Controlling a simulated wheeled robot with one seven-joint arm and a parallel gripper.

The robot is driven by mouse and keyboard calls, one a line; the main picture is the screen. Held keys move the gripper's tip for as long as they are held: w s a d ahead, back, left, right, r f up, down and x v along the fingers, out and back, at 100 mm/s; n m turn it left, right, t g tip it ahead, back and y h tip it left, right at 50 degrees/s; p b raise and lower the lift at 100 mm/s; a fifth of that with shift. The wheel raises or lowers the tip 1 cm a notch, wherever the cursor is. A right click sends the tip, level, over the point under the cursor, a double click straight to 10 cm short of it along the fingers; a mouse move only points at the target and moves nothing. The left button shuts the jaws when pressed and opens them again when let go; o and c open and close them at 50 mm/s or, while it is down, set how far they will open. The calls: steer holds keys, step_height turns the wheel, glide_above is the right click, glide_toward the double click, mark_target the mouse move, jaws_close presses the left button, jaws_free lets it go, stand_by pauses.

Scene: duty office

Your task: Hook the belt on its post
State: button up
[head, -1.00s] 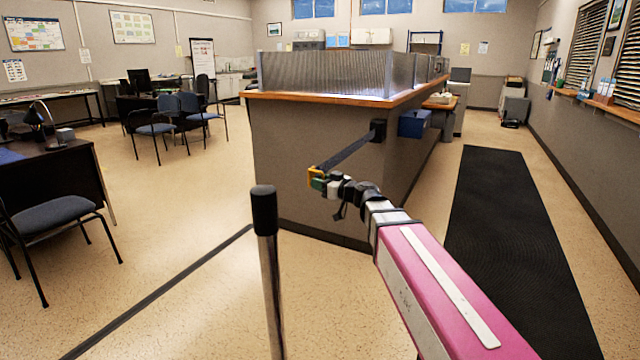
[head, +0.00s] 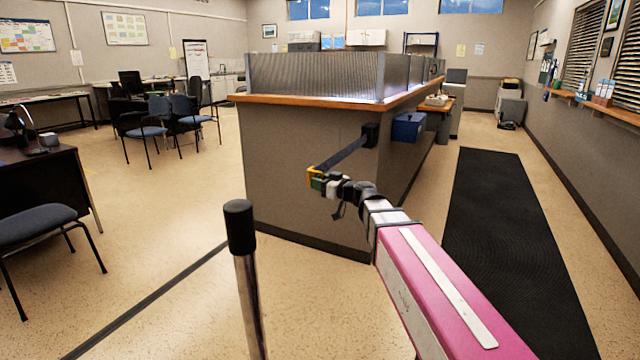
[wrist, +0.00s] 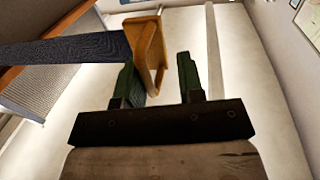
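The belt (head: 343,153) is a dark strap running from a black holder (head: 371,135) on the counter's end wall to a yellow-orange end clip (head: 313,177). My gripper (head: 318,183) holds this clip in the air, with the strap stretched straight. In the wrist view the orange clip (wrist: 150,45) lies between the green fingers of my gripper (wrist: 160,75), against the left one; a gap shows beside the right finger. The post (head: 240,228), a metal pole with a black top, stands nearer the camera, left of my gripper and apart from the clip. Its base is out of view.
The grey counter (head: 300,175) with a wooden ledge stands just beyond my gripper. A black mat (head: 510,240) lies to the right. A blue chair (head: 40,225) and dark desk are at left. Open floor lies between chair and counter.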

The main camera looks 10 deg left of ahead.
steer(key=v, duration=1.2)
stand_by(1.1)
steer(key=shift+s+d+f, duration=0.1)
steer(key=shift+d, duration=0.05)
